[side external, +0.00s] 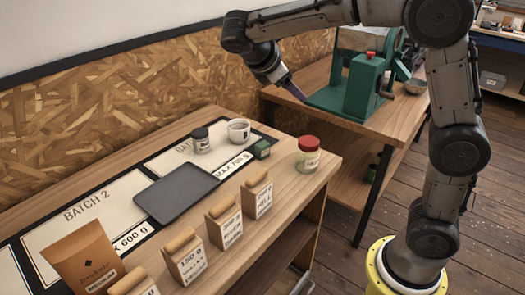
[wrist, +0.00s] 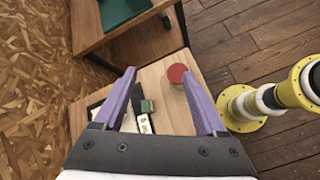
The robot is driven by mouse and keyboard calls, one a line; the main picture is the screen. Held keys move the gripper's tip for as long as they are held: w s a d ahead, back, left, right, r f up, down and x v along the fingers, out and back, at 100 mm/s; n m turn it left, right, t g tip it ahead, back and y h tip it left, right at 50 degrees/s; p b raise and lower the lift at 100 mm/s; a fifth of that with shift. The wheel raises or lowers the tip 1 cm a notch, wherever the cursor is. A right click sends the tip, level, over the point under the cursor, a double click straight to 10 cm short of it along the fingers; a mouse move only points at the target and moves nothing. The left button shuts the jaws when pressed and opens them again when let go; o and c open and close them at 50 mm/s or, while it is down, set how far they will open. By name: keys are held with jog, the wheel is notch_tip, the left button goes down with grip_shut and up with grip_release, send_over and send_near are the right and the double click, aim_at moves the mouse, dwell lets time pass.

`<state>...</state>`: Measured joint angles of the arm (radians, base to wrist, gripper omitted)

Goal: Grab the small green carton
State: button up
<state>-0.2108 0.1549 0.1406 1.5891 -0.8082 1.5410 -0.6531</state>
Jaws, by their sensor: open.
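The small green carton (side external: 262,149) stands on the wooden table near its far right corner, between the white cup and the red-lidded jar in the side view. It also shows in the wrist view (wrist: 147,106), below and between my fingers. My gripper (side external: 297,97) is in the air above and behind the table's far end, well apart from the carton. In the wrist view my gripper (wrist: 162,82) has its two purple fingers spread wide with nothing between them.
A red-lidded jar (side external: 308,155) stands right of the carton. A white cup (side external: 239,131) and dark-lidded jar (side external: 200,140) stand left. A grey tray (side external: 177,192) and several labelled blocks (side external: 257,194) are nearer. A green machine (side external: 362,90) stands on another table behind.

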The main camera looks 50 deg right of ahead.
jog(key=w+a+f+n+h, duration=0.2)
jog(key=w+a+f+n, duration=0.15)
jog(key=w+f, duration=0.35)
jog(key=w+a+f+n+h, duration=0.25)
jog(key=w+a+f, duration=0.3)
jog(key=f, duration=0.35)
send_near(261, 145)
jog(key=shift+h, duration=0.25)
jog(key=x, duration=0.8)
jog(key=shift+d+f, duration=0.15)
jog(key=shift+f, duration=0.1)
grip_shut()
